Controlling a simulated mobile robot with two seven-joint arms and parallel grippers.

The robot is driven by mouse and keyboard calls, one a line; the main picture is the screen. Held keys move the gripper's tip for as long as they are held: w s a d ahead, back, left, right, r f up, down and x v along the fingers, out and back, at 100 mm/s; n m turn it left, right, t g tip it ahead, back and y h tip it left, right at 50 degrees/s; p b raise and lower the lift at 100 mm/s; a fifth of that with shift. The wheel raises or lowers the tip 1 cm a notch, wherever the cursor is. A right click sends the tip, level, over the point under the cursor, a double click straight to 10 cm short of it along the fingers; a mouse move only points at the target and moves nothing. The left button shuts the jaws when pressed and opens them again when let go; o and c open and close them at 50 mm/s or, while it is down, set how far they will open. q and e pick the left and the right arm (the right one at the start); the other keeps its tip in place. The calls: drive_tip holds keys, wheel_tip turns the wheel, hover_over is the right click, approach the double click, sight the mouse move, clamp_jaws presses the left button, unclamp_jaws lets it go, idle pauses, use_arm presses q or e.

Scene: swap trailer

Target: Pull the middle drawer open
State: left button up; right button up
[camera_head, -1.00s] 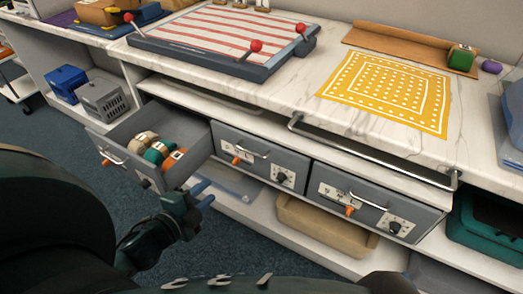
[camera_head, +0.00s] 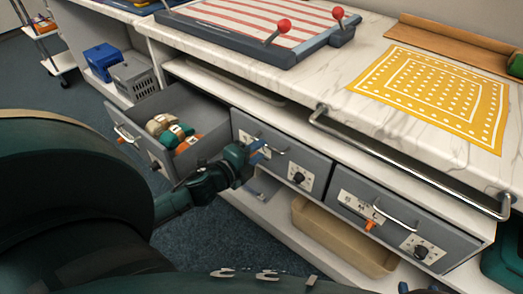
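The middle drawer (camera_head: 312,160) is a grey front with a metal bar handle (camera_head: 275,150) and a black knob. It is shut, between two other drawers under the white marbled counter. My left gripper (camera_head: 257,152), dark green with blue fingers, is in front of its left part, at the left end of the handle. The fingers look a little apart, and no held thing shows between them. The gripper covers part of the drawer front. Whether the fingers touch the handle cannot be told. My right gripper is not in view.
The left drawer (camera_head: 133,120) stands open with several rolled items (camera_head: 172,132) inside, beside my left gripper. The right drawer (camera_head: 400,220) is shut. A metal rail (camera_head: 410,165) runs along the counter edge. A tan bin (camera_head: 340,240) sits on the lower shelf.

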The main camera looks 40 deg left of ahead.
use_arm(q)
drive_tip(key=shift+x, duration=1.15)
drive_tip(key=shift+c, duration=0.4)
clamp_jaws()
